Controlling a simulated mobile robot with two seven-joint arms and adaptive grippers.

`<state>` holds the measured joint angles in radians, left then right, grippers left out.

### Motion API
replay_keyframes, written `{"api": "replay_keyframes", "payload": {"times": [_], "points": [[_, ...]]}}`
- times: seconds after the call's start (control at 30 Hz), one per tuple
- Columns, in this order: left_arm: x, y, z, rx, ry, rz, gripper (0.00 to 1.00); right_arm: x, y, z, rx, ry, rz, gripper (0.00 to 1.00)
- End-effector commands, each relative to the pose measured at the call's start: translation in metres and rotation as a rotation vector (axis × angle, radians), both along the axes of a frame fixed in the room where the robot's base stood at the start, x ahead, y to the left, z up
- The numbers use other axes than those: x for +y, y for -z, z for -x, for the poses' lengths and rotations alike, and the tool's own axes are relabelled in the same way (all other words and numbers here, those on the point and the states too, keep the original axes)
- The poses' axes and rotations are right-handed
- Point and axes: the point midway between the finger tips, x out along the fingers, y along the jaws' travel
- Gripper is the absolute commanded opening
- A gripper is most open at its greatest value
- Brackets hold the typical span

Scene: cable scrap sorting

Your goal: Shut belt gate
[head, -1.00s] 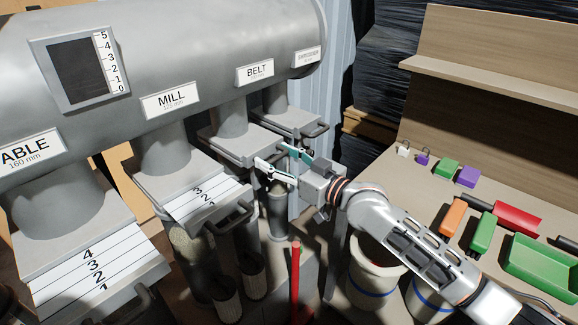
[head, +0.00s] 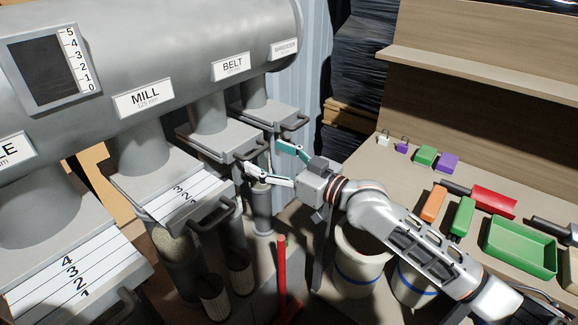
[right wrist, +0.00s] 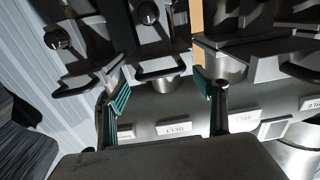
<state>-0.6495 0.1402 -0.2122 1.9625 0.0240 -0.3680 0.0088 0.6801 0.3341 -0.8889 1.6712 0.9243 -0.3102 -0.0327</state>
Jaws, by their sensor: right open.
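The belt gate (head: 212,138) is a grey slide gate under the BELT label (head: 230,67), with a dark bar handle (head: 252,149) at its front. No numbered scale shows on its plate, unlike the mill gate (head: 180,195). My right gripper (head: 264,155) is open and empty, its teal-padded fingers just in front of the belt handle. In the right wrist view, upside down, the belt handle (right wrist: 165,72) shows between and beyond the spread fingers of the right gripper (right wrist: 167,92). I cannot tell whether a finger touches it. My left gripper is not in view.
The mill gate and the gate at far left (head: 70,265) show numbered scales. A red post (head: 282,275) and white buckets (head: 360,265) stand below. The bench at right holds a green tray (head: 520,248) and small coloured items.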

Motion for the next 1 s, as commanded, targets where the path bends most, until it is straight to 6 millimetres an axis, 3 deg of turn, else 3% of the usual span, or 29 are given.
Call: {"api": "replay_keyframes", "payload": {"times": [0.2,0.4,1.0], "points": [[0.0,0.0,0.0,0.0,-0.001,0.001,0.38,-0.037,0.001,0.026,0.0,0.001,0.003,0.71],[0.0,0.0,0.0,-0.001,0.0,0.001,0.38,-0.057,0.0,0.041,-0.001,0.0,0.001,0.71],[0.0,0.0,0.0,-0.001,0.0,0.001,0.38,-0.062,0.001,0.046,0.002,0.001,-0.001,0.71]]}}
